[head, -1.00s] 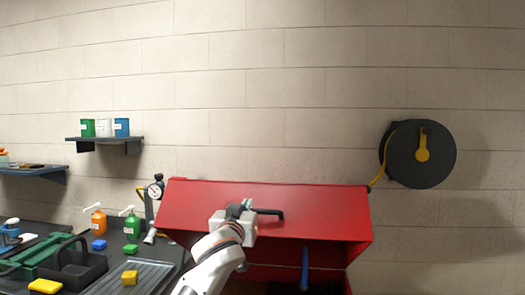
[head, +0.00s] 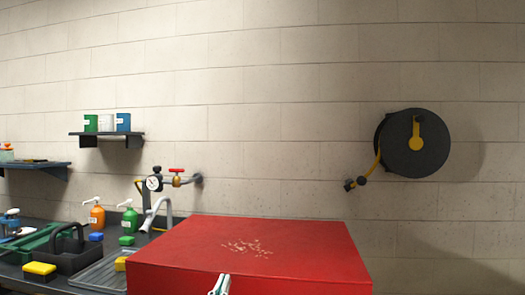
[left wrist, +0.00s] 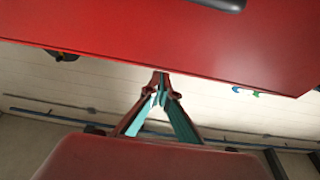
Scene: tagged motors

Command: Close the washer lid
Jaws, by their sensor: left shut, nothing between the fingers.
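The red washer lid (head: 245,248) is down in the head view, with a scuffed pale patch on its top and its front face cut off by the lower picture edge. Whether it sits fully shut on the washer cannot be told. My left gripper (head: 220,285) shows only as a small tip in front of the lid's front face. In the left wrist view, the left gripper (left wrist: 161,76) is shut and empty, its fingertips close to the edge of a red panel (left wrist: 170,38). A dark handle shows on that panel. Contact is unclear. My right gripper is not in view.
A dark bench left of the washer holds a caddy (head: 75,258), an orange spray bottle (head: 97,217), a green bottle (head: 130,220) and a yellow sponge (head: 40,269). A tap (head: 158,212) and gauge stand behind. A hose reel (head: 412,143) hangs on the wall at right.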

